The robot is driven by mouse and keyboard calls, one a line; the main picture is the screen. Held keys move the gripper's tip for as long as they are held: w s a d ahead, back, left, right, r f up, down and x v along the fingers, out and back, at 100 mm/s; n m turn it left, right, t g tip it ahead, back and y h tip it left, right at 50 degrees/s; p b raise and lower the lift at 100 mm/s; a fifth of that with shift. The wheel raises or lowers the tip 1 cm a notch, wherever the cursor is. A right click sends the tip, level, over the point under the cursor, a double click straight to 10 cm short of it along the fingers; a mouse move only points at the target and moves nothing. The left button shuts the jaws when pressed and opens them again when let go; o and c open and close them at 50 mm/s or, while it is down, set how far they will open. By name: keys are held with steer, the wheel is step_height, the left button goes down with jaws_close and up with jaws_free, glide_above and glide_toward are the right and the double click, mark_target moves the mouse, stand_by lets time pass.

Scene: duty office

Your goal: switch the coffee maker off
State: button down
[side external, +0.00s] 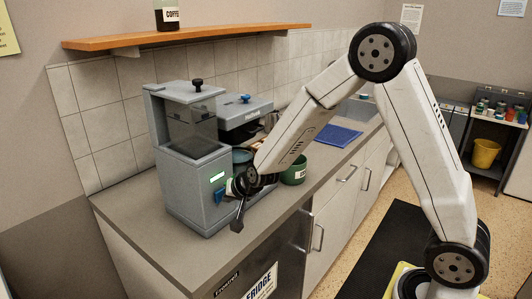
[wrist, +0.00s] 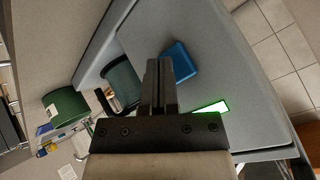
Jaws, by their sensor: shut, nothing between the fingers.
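The grey coffee maker (side external: 190,170) stands on the counter, with a lidded see-through tank on top. Its small panel (side external: 217,177) glows green; this also shows in the wrist view (wrist: 212,107). A blue paddle-like switch (side external: 219,196) is on the front below the panel. My gripper (side external: 238,225) is shut and empty, in front of the machine. In the wrist view the blue switch (wrist: 180,62) is just right of my fingertips (wrist: 159,65); I cannot tell whether they touch. The dark carafe (wrist: 122,82) is to their left.
A green mug (side external: 294,170) stands on the counter (side external: 262,219) right of the machine and behind my wrist. A blue mat (side external: 338,135) lies farther back. A wooden shelf (side external: 190,36) hangs above. The counter's front edge is close to my gripper.

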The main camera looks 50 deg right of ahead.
steer(key=shift+w, duration=0.3)
steer(key=shift+s, duration=0.1)
stand_by(0.4)
steer(key=shift+s, duration=0.85)
steer(key=shift+s, duration=0.15)
steer(key=shift+s, duration=2.85)
steer(key=shift+s, duration=0.1)
steer(key=s+a+n+g+y, duration=0.1)
steer(key=s+n+g, duration=0.5)
steer(key=s, duration=0.8)
steer(key=shift+s+n, duration=0.3)
steer(key=shift+n, duration=1)
steer(key=shift+r, duration=0.1)
